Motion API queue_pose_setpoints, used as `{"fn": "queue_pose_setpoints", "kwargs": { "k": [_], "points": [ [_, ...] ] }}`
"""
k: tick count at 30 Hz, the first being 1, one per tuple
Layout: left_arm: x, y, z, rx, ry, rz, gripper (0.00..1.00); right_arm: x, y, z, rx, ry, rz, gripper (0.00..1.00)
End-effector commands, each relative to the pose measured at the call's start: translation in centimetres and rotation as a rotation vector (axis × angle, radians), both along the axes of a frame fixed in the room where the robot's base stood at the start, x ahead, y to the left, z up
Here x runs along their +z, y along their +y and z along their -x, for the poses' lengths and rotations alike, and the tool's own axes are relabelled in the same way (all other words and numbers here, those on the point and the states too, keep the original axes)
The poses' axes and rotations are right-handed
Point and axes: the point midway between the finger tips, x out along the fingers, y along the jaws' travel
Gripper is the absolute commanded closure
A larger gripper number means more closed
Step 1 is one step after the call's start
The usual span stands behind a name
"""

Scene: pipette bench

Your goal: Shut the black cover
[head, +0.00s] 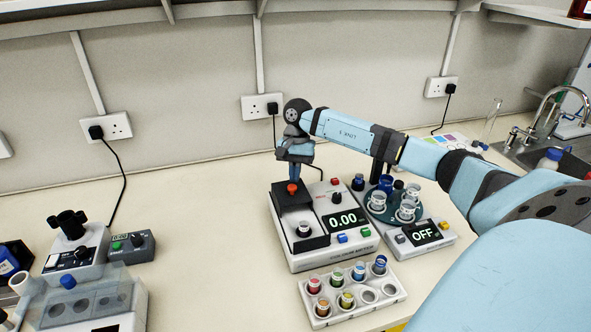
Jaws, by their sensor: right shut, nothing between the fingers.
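The black cover (284,199) with a red knob (292,189) sits at the back left of a white instrument (336,249) whose display reads 0.00. In front of the cover is an uncovered black-framed well (318,242) with a small vial (304,229) in it. The cover stands back from this well, so the well is open. My right gripper (295,178) points down just behind and above the red knob, with its fingers shut and empty. I cannot tell whether the fingertips touch the cover or knob. My left gripper is not in view.
To the right is a second instrument (447,240) reading OFF, with a round carousel of cups. A white rack (396,294) of coloured vials stands in front. More devices are at the left (77,248). The bench between is clear. The wall is close behind.

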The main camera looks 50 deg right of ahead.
Motion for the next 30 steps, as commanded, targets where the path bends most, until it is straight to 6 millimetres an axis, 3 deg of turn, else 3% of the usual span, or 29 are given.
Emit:
{"fn": "queue_pose_setpoints", "kwargs": {
  "k": [8,21,30],
  "points": [
    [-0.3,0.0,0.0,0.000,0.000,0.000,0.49,-0.1,0.5,1.1,0.002,-0.001,0.003,1.00],
    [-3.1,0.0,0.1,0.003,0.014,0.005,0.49,-0.3,5.5,10.1,0.002,0.000,0.002,1.00],
    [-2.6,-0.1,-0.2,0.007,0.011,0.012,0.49,0.0,6.1,11.1,0.001,0.002,0.000,1.00]
  ]
}}
